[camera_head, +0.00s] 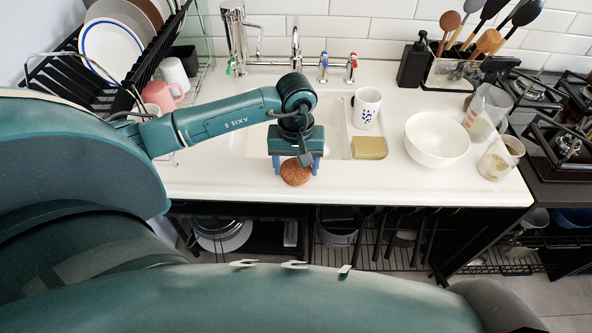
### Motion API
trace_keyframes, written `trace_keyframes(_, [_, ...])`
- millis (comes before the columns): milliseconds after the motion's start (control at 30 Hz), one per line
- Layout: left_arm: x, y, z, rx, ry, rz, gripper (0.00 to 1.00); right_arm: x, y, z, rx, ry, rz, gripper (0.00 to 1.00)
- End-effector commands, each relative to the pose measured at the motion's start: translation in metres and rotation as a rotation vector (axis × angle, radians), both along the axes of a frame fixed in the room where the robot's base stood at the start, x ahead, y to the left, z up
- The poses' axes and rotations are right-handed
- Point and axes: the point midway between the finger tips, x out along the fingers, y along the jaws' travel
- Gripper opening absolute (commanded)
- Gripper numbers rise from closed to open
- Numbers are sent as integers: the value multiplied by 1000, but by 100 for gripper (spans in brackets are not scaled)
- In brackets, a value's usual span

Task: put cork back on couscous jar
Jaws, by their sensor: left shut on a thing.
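My left gripper (296,165) is in front of the sink, pointing down at the counter's front edge. Its two blue fingers are shut on a round brown cork (296,173), one finger on each side. On the right of the counter stands a clear glass jar (498,160) with pale contents low inside, close to the front edge. Its top appears open. I cannot tell for certain which jar holds the couscous. My right gripper is not in view.
A white bowl (437,140), a yellow-brown sponge or block (370,148) and a spotted mug (366,107) stand between the cork and the jars. The hob (560,140) is at the right, the dish rack (150,62) at the left. The front counter strip is clear.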

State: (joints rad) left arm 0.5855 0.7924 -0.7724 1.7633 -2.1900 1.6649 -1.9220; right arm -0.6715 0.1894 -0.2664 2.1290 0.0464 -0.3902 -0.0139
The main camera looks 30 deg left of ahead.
Motion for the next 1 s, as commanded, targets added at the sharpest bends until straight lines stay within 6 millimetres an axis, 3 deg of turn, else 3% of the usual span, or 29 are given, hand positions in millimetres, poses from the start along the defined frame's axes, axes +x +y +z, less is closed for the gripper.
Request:
trace_keyframes(167, [0, 0, 0, 0, 0, 0, 43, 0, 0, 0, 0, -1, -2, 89])
trace_keyframes(467, [1, 0, 5, 0, -2, 0, 42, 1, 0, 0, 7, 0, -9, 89])
trace_keyframes(800, [1, 0, 68, 0, -6, 0, 42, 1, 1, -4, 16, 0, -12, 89])
trace_keyframes(1000, [1, 0, 95, 0, -2, 0, 42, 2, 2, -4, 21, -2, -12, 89])
